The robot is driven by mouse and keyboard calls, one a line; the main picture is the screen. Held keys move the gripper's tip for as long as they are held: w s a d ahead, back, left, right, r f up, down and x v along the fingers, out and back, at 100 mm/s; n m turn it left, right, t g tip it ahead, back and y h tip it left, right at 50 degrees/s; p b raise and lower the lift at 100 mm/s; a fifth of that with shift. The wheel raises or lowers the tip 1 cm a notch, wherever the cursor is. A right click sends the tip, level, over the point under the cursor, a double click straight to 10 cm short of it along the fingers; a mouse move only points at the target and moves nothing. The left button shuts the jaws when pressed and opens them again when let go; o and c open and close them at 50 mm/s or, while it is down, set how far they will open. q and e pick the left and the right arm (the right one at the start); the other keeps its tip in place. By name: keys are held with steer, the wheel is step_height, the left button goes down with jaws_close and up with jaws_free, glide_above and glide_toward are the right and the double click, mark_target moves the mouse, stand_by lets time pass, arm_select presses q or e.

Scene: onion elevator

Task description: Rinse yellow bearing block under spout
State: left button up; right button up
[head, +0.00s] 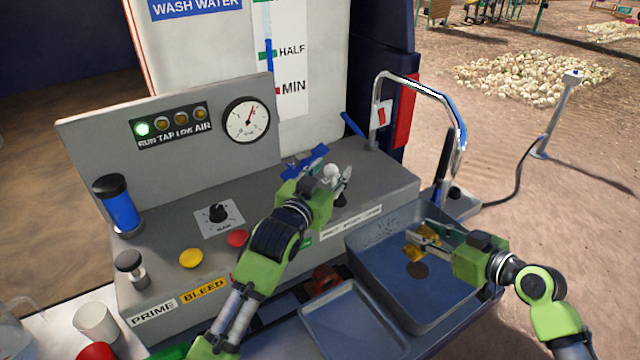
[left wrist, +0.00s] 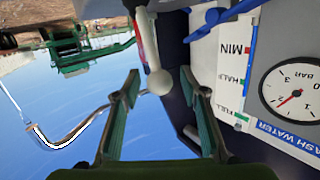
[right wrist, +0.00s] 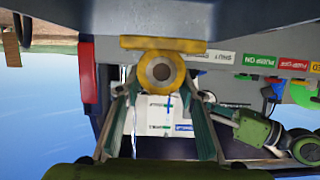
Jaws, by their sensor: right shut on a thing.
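The yellow bearing block (head: 418,250) is held over the grey basin (head: 363,262). My right gripper (head: 418,238) is shut on it; the block's round bore faces the right wrist view (right wrist: 161,70). The chrome spout (head: 462,130) arches above the basin's far side, and I cannot make out water on the block. My left gripper (head: 342,183) is at a lever with a white ball knob (head: 331,171) on the panel. In the left wrist view its fingers stand apart on either side of the knob (left wrist: 160,82), with visible gaps.
The sloped grey panel holds a lit green lamp (head: 143,129), a pressure gauge (head: 246,120), a yellow button (head: 191,258), a red button (head: 238,238) and a blue-handled lever (head: 304,160). An empty-looking tray (head: 352,325) lies left of the basin. A white cup (head: 97,322) stands at lower left.

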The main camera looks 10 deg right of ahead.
arm_select(q)
steer(key=v, duration=1.1)
steer(key=shift+s, duration=0.1)
steer(key=shift+c, duration=0.3)
